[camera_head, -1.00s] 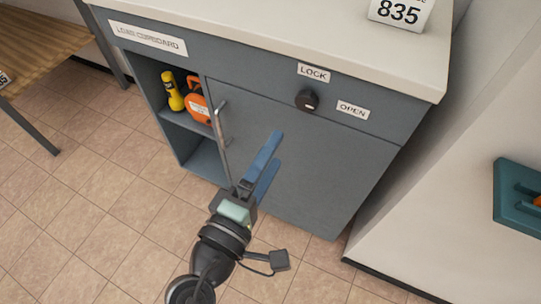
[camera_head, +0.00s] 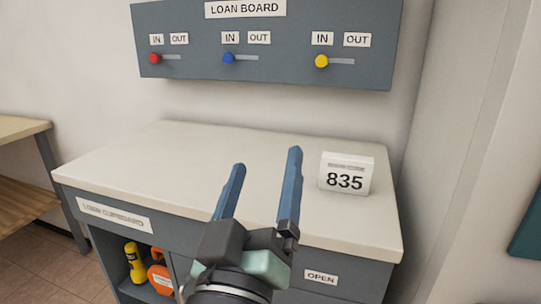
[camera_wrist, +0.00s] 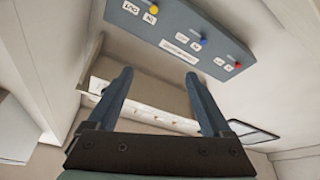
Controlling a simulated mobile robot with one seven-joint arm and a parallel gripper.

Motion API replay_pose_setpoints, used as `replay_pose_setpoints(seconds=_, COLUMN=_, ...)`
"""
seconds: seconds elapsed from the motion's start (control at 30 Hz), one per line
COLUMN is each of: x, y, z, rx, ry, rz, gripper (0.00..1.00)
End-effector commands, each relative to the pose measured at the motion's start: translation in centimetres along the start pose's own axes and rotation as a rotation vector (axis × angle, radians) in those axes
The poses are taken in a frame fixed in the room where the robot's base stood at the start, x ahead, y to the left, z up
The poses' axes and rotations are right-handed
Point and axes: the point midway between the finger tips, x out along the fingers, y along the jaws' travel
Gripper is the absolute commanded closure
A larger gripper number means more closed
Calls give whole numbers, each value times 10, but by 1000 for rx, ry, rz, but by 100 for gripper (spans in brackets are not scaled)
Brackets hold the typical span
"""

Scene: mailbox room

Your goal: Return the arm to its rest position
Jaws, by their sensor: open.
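My gripper (camera_head: 263,180) is open and empty, with its two blue fingers apart and pointing up. In the head view it appears in front of the loan cupboard's pale top (camera_head: 170,155), at the lower middle. In the wrist view my gripper (camera_wrist: 158,90) also shows its fingers apart with nothing between them. The rest of my arm is mostly hidden below the frame.
The loan board (camera_head: 270,35) is on the wall, with red, blue and yellow knobs at the IN ends. A yellow item (camera_head: 133,262) and an orange item (camera_head: 160,278) sit inside. A wooden bench (camera_head: 22,128) is at left.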

Motion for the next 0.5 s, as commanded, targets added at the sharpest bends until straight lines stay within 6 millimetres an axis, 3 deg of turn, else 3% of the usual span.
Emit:
replay_pose_setpoints(seconds=0.03, x=7, y=24, z=-33, rx=110, ry=84, rz=21, gripper=16)
replay_pose_setpoints(seconds=0.1, x=9, y=49, z=-69, rx=241, ry=183, rz=21, gripper=16)
replay_pose_setpoints(seconds=0.3, x=-9, y=110, z=-160, rx=522, ry=458, rz=-17, gripper=16)
replay_pose_setpoints(seconds=0.37, x=-13, y=124, z=-184, rx=571, ry=512, rz=-36, gripper=16)
replay_pose_setpoints(seconds=0.5, x=4, y=136, z=-212, rx=563, ry=493, rz=-37, gripper=16)
